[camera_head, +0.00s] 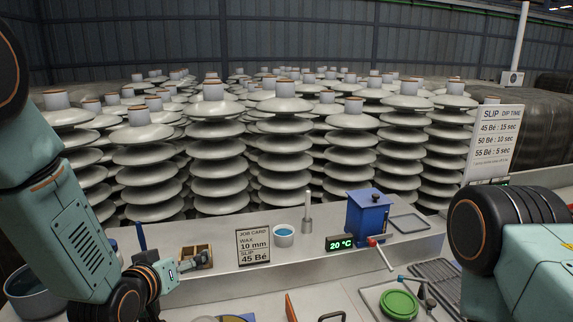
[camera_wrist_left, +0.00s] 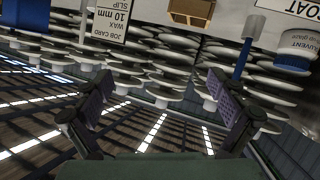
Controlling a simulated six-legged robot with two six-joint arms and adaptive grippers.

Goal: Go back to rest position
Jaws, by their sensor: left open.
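My left gripper (camera_head: 194,262) is low in the left half of the head view, at the end of my left arm. It appears just in front of the small wooden box (camera_head: 204,249). In the left wrist view its two dark fingers are spread apart with nothing between them (camera_wrist_left: 160,100). The wooden box also shows at the top of that view (camera_wrist_left: 192,10), beyond the fingers. My right arm comes in at the right edge of the head view; its gripper is out of view.
Many grey insulator stacks (camera_head: 219,160) stand behind the metal bench. A bucket (camera_head: 35,298) stands at left, near a blue handle (camera_head: 140,236).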

